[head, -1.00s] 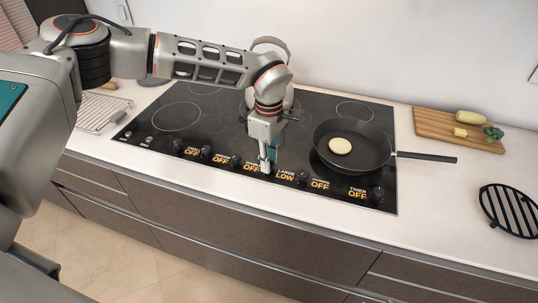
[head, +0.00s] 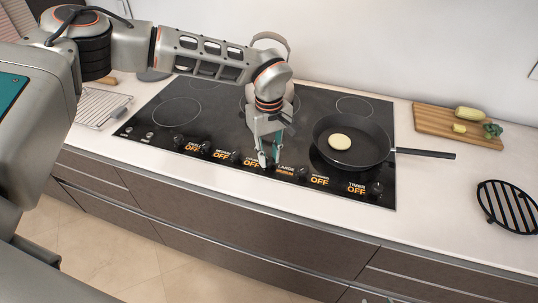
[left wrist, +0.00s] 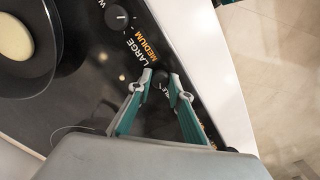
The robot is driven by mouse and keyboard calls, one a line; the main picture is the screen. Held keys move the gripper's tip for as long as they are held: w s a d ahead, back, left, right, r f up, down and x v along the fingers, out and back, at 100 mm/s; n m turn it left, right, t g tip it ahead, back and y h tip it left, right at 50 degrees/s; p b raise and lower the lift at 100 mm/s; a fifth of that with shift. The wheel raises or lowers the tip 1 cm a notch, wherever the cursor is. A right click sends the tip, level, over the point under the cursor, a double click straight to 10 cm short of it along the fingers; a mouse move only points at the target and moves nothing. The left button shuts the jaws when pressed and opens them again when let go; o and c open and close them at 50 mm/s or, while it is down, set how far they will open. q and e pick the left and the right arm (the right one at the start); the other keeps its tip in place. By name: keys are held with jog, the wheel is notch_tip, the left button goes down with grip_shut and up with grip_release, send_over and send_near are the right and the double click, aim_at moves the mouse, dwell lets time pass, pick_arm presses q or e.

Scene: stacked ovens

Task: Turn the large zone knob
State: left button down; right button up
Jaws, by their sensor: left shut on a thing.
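The large zone knob (left wrist: 160,82) is a small black knob on the cooktop's front control strip, and it sits between my left fingertips in the left wrist view. In the head view my left gripper (head: 269,162) reaches down over it and mostly hides it. The gripper is shut on the knob, with a finger on each side. The orange display beside it (left wrist: 139,56) reads LARGE MEDIUM. A small piece of what may be my right gripper (head: 376,299) shows at the bottom edge of the head view; its fingers cannot be made out.
A black frying pan (head: 375,153) with a pale round item (head: 340,142) stands right of my gripper, handle pointing right. Other knobs line the strip, their displays reading OFF. A cutting board (head: 440,122) with vegetables and a black trivet (head: 509,208) lie on the right counter.

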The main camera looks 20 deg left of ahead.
aim_at(269, 160)
dwell(0.4)
pick_arm(q)
jog(key=c, duration=1.8)
grip_release()
jog(key=shift+c, duration=0.2)
notch_tip(269, 160, up, 12)
